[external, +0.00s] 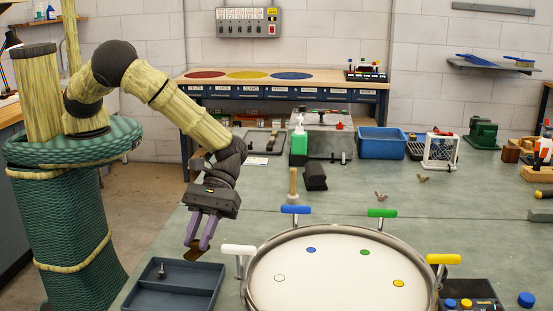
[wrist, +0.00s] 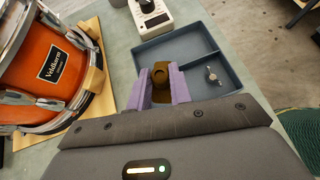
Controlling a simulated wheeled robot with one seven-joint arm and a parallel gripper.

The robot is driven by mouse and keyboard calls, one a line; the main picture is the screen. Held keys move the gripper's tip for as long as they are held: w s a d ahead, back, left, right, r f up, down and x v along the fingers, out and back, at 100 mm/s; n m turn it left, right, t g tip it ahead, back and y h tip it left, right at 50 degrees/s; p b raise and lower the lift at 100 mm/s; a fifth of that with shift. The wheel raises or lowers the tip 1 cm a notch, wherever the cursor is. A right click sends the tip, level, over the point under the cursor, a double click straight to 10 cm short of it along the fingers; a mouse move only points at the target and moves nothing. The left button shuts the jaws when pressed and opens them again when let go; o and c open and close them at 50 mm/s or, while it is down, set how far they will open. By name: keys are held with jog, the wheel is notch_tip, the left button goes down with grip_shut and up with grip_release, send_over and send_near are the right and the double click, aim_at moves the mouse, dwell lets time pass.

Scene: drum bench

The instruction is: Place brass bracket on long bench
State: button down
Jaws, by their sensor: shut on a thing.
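My gripper (external: 201,238) has purple fingers and is shut on the brass bracket (external: 193,254), a small dark brown-gold piece at the fingertips. In the wrist view the bracket (wrist: 160,88) sits between the two fingers (wrist: 160,86), with a round part at its top. The gripper points down over the back edge of a blue-grey divided tray (external: 205,279). The tray stands on the grey-green long bench (external: 350,200). The gap between bracket and tray is hard to judge.
A small metal part (external: 161,270) lies in a tray compartment. A large drum (external: 335,275) with coloured lugs stands right of the tray. A mallet (external: 293,186) and black block (external: 315,177) stand behind it.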

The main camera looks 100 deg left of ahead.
aim_at(204, 278)
jog(key=shift+f+b, duration=1.75)
jog(key=shift+f, duration=1.65)
jog(key=shift+f+b, duration=0.3)
jog(key=shift+f, duration=0.05)
jog(key=c, duration=1.2)
grip_release()
jog(key=b+v, duration=0.3)
jog(key=v, duration=1.4)
jog(key=shift+a+r, duration=0.15)
jog(key=shift+r, duration=0.05)
